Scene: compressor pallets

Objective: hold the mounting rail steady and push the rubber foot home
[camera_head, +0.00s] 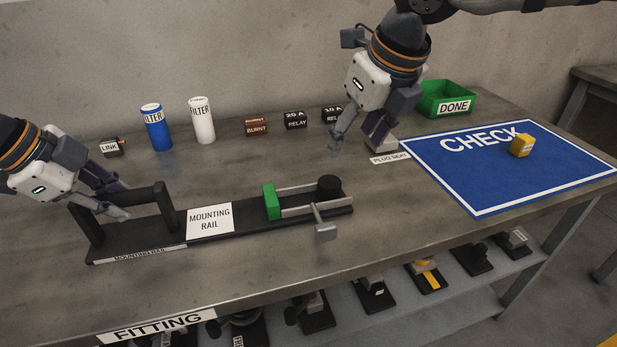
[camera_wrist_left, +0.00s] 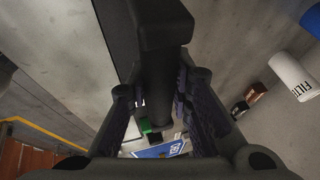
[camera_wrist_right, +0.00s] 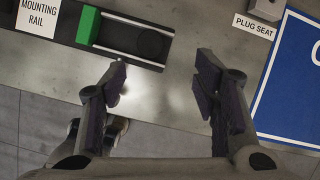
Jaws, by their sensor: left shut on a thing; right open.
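The mounting rail (camera_head: 160,233) is a long black base on the bench with a raised black handle at its left end. My left gripper (camera_head: 122,200) is shut on this handle, which also fills the middle of the left wrist view (camera_wrist_left: 160,80). At the rail's right part, a green block (camera_head: 270,202) stands at the left end of two grey guides. A black round piece, likely the rubber foot (camera_head: 329,186), sits at their right end; it also shows in the right wrist view (camera_wrist_right: 151,43). My right gripper (camera_head: 356,143) is open and empty, above and behind the rail's right end.
A grey paddle (camera_head: 326,231) juts from the rail's front. Behind stand a blue filter (camera_head: 157,130), a white filter (camera_head: 203,122) and small relays (camera_head: 295,120). Right are the blue CHECK mat (camera_head: 480,185) with a yellow block (camera_head: 522,145) and the green DONE bin (camera_head: 420,105).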

